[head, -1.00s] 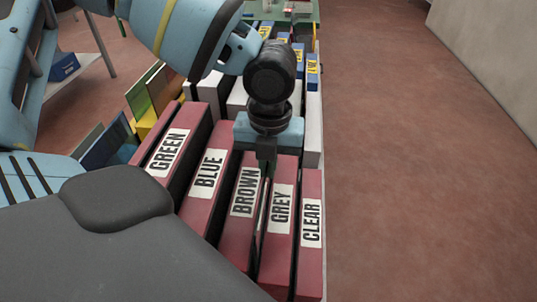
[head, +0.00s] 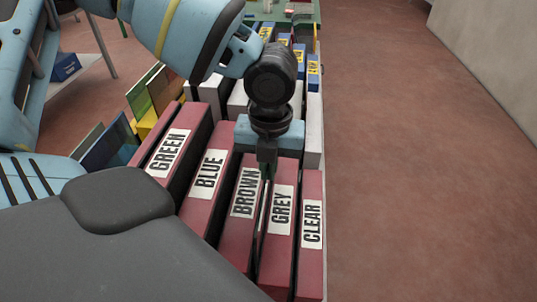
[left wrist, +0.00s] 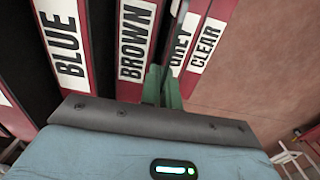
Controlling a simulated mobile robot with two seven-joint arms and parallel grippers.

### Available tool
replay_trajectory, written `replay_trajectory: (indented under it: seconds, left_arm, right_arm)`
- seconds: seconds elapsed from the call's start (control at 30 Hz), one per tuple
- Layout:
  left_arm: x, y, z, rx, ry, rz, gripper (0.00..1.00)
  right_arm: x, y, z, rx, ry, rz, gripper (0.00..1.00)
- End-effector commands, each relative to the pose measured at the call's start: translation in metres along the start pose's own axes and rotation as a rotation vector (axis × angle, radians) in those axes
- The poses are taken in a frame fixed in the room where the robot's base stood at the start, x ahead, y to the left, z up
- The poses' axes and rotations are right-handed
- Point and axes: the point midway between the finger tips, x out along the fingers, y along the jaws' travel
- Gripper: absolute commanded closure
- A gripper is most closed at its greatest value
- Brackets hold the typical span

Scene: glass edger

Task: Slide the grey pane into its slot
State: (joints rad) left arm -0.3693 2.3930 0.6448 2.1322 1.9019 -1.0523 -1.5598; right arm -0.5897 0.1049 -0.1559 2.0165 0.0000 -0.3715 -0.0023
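The grey pane (head: 262,212) shows as a thin upright edge in the gap between the red dividers labelled BROWN (head: 240,205) and GREY (head: 279,225). In the left wrist view the pane (left wrist: 179,38) is a thin dark strip rising from between the green fingertips, partly across the GREY label (left wrist: 182,47). My left gripper (head: 267,166) is above this gap, shut on the pane's edge. The lower part of the pane is hidden between the dividers, so I cannot tell how deep it sits. My right gripper is not in view.
More red dividers, labelled GREEN (head: 168,150), BLUE (head: 208,180) and CLEAR (head: 311,225), stand in the same row. White and blue-topped dividers are behind. Coloured panes (head: 108,142) stand at the left. The floor (head: 420,180) on the right is clear.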

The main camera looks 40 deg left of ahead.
Motion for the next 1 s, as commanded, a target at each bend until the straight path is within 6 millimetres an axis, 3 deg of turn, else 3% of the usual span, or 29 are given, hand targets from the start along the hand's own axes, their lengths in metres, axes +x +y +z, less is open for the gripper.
replay_trajectory:
  seconds: [0.27,0.3,0.47,0.77,1.0]
  left_arm:
    - [0.003,0.0,0.0,0.0,-0.001,-0.001,1.0]
    - [0.003,0.0,0.0,0.0,-0.002,-0.002,0.91]
    - [0.003,0.0,0.0,0.0,-0.001,-0.001,0.71]
    - [0.004,0.0,0.0,0.0,0.001,0.001,0.71]
    - [-0.028,0.0,0.001,-0.001,-0.004,-0.003,0.71]
  right_arm:
    - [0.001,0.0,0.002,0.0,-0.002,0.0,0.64]
    - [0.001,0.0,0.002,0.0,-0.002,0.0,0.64]
    - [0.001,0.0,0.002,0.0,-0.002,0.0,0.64]
    - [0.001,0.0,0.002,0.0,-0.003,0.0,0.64]
    - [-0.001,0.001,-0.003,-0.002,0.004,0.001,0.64]
